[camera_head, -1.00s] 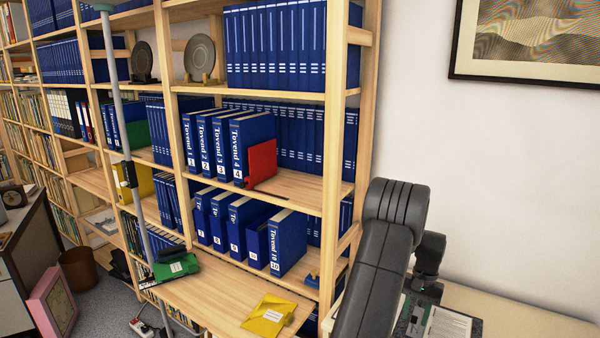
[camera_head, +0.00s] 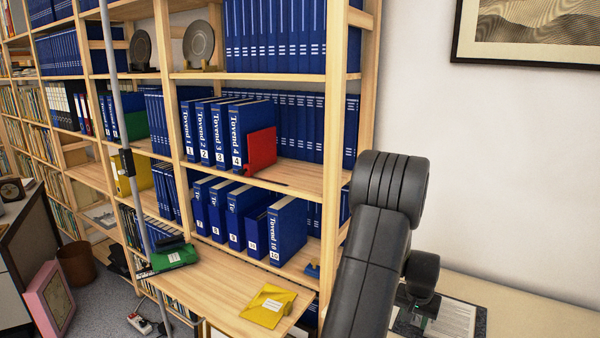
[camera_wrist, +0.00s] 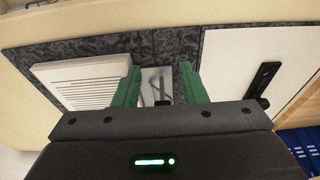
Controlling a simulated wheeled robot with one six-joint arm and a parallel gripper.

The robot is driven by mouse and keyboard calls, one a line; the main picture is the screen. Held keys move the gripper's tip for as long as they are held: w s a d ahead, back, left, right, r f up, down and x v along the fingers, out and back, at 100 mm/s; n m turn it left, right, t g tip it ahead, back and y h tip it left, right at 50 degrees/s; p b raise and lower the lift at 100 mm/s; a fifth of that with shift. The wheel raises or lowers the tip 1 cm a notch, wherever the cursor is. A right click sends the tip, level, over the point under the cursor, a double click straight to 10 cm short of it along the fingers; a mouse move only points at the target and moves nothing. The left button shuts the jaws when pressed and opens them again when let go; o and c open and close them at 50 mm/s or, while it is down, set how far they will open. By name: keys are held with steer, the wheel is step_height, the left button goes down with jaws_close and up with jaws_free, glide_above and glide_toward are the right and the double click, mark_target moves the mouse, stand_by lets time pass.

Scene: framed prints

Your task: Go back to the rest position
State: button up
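My arm rises at the right of the head view, in front of the shelf edge and the white wall. My gripper (camera_wrist: 160,88) shows in the wrist view with two green fingers spread apart and nothing between them. It is over a dark speckled surface (camera_wrist: 165,50) with papers on it.
A wooden bookcase (camera_head: 335,130) with blue binders (camera_head: 250,128) fills the left and middle. A red bookend (camera_head: 262,150) stands beside volume 4. A yellow envelope (camera_head: 268,306) and a green object (camera_head: 174,257) lie on the pull-out board (camera_head: 215,290). A framed print (camera_head: 530,35) hangs right.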

steer(key=b, duration=0.1)
steer(key=f+t+h+b, duration=0.1)
steer(key=shift+s+a+t+b, duration=0.2)
steer(key=shift+s+t+b, duration=0.1)
steer(key=shift+r, duration=0.25)
steer(key=v, duration=1.3)
steer(key=shift+s+a+r, duration=0.2)
steer(key=shift+s+r, duration=0.05)
steer(key=shift+r, duration=0.05)
